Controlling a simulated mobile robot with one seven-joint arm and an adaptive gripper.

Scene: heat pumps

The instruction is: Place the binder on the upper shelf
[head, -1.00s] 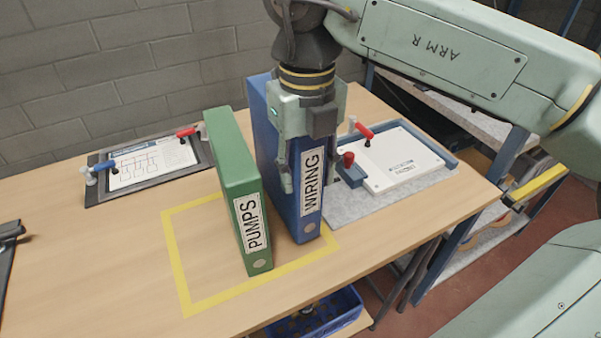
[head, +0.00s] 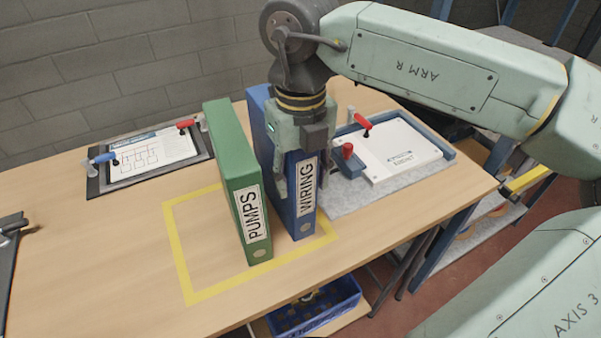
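A blue binder marked WIRING (head: 304,222) stands upright on the wooden table. A green binder marked PUMPS (head: 236,160) stands upright to its left, with a narrow gap between them. My gripper (head: 304,172) points down over the blue binder, with one finger on each side of its spine end. Whether the fingers press on the binder cannot be seen. The blue binder's base appears to be at table level. A rack with blue posts and a grey upper surface (head: 530,62) stands at the right, partly hidden by my arm; I cannot tell whether this is the upper shelf.
A yellow taped outline (head: 178,250) surrounds the binders' front area. A clipboard (head: 150,155) lies at the left, and a white panel in a blue-edged fixture (head: 395,150) lies close at right. A blue crate (head: 315,310) sits below the table.

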